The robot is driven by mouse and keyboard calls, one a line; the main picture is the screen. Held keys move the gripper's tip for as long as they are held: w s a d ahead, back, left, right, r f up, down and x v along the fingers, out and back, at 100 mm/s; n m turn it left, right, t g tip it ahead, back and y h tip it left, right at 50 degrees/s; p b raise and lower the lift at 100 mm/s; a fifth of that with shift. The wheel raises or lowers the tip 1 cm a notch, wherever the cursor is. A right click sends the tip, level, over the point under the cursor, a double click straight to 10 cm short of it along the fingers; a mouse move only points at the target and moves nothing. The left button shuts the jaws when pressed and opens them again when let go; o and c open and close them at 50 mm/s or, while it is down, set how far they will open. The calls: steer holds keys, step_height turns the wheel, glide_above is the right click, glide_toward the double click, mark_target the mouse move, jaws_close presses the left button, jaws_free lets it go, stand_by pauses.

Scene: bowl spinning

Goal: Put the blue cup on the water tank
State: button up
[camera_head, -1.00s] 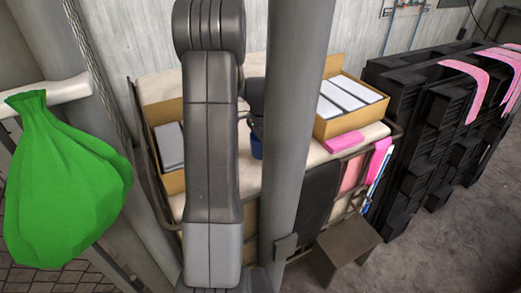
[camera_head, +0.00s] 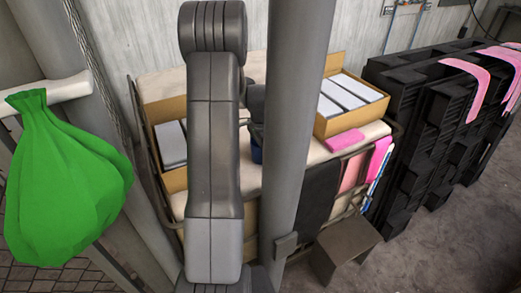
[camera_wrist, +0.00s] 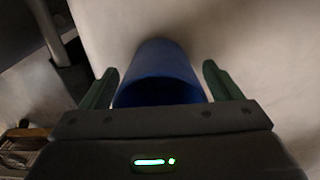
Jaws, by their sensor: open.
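The blue cup (camera_wrist: 158,72) lies between the two green fingers of my gripper (camera_wrist: 160,87) in the wrist view, with a finger on each side and a gap showing at the right. My gripper is open; whether a finger touches the cup cannot be told. In the head view only a small piece of the blue cup (camera_head: 257,154) shows, between my arm and a grey column, above a cream surface (camera_head: 248,178). My gripper is mostly hidden there behind my arm. I cannot make out for sure which thing is the water tank.
A cardboard box with white packs (camera_head: 349,105) and a pink cloth (camera_head: 344,140) sit on the cream surface at right. Another box (camera_head: 171,150) is at left. A green bag (camera_head: 65,185) hangs at far left. Black pallets (camera_head: 440,130) stand at right.

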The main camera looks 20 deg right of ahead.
step_height(320, 180, up, 12)
steer(key=shift+r+b, duration=0.15)
steer(key=shift+b, duration=0.15)
stand_by(0.3)
step_height(320, 180, down, 12)
steer(key=shift+f+p, duration=0.15)
steer(key=shift+p, duration=0.2)
steer(key=shift+r, duration=1.95)
